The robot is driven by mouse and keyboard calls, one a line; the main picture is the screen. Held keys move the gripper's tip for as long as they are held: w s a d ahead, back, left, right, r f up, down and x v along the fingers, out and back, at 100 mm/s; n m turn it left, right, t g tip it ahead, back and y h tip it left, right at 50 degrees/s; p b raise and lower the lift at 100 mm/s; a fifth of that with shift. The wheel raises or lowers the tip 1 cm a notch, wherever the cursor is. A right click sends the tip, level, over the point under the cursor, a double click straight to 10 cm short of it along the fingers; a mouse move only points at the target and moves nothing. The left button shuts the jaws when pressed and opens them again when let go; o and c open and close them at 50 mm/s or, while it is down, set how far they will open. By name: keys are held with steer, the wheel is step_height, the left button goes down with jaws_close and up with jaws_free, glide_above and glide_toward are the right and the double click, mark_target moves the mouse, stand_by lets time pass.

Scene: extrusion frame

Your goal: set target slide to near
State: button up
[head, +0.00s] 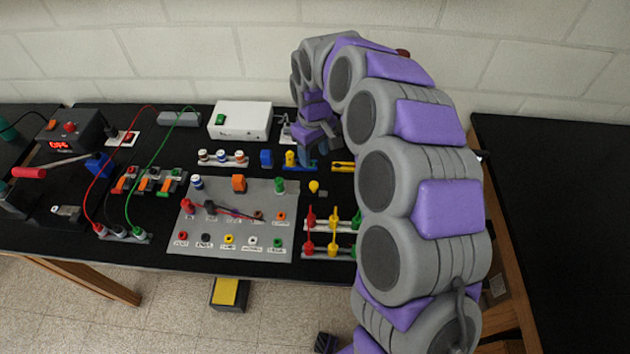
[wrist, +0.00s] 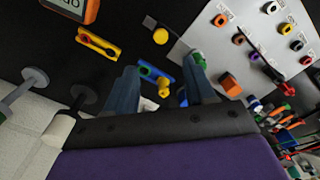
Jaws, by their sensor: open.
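My gripper (head: 307,158) is at the back of the black bench, reaching down beside a small blue and yellow slide fixture (head: 290,159). In the wrist view my gripper (wrist: 162,66) is open, with its two blue-grey fingers apart. Between and beyond them lies a blue bar with a yellow block (wrist: 164,83) on it; I cannot tell whether the fingers touch it. A yellow bar with a dark middle (head: 342,167) lies to the right in the head view and also shows in the wrist view (wrist: 98,44). No label tells me which is the target slide.
A grey panel (head: 232,218) with knobs and jacks stands in front. A white box (head: 241,120) with a green switch is behind, left of my arm. A yellow round knob (head: 314,186) and red and yellow levers (head: 332,222) are nearby. My arm covers the bench's right part.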

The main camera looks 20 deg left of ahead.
mark_target(314, 184)
step_height(314, 184, down, 13)
steer(key=shift+a+r+b, duration=0.1)
steer(key=shift+r+b, duration=0.05)
steer(key=shift+b, duration=0.75)
jaws_close()
